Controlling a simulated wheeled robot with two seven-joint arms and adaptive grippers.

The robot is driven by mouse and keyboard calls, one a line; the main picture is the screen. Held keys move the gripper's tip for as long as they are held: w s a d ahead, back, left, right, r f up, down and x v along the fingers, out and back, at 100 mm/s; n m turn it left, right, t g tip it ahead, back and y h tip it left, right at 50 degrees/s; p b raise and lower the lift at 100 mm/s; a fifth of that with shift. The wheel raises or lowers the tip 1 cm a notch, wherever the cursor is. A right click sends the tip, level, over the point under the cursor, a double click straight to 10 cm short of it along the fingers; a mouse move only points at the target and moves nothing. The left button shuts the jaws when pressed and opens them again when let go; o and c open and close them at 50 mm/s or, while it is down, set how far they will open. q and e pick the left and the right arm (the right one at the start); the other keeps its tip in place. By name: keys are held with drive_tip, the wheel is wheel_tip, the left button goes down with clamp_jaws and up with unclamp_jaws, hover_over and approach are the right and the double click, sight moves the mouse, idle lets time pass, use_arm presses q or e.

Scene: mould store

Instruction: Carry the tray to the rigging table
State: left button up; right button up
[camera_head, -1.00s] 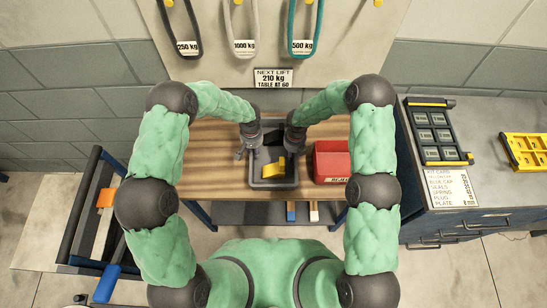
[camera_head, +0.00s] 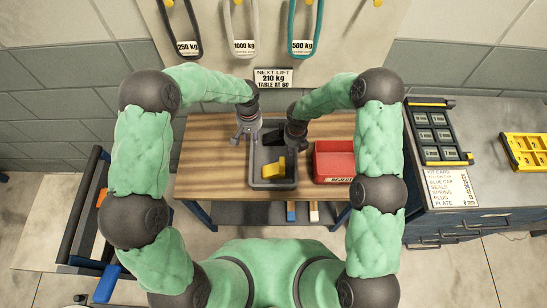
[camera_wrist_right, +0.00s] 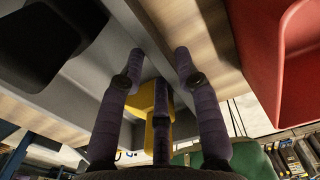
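A grey tray (camera_head: 273,186) lies on a wooden-topped table (camera_head: 212,160). It holds a yellow part (camera_head: 272,168) and a black part (camera_head: 272,138). My left gripper (camera_head: 246,139) is at the tray's far left side, its fingers looking spread. My right gripper (camera_head: 294,143) is at the far right side of the tray. In the right wrist view its fingers (camera_wrist_right: 160,58) are apart near the tray wall, the yellow part (camera_wrist_right: 150,100) behind them. Contact with the wall cannot be made out. No label names the rigging table.
A red bin (camera_head: 333,163) stands close right of the tray. Slings (camera_head: 304,30) hang on the wall board above a lift sign (camera_head: 277,77). A grey cabinet (camera_head: 470,220) stands right. A frame with a blue handle (camera_head: 106,284) stands left. The table's left part is bare.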

wheel_tip(320, 180, up, 8)
idle(0.4)
drive_tip(key=shift+s, duration=0.1)
idle(0.4)
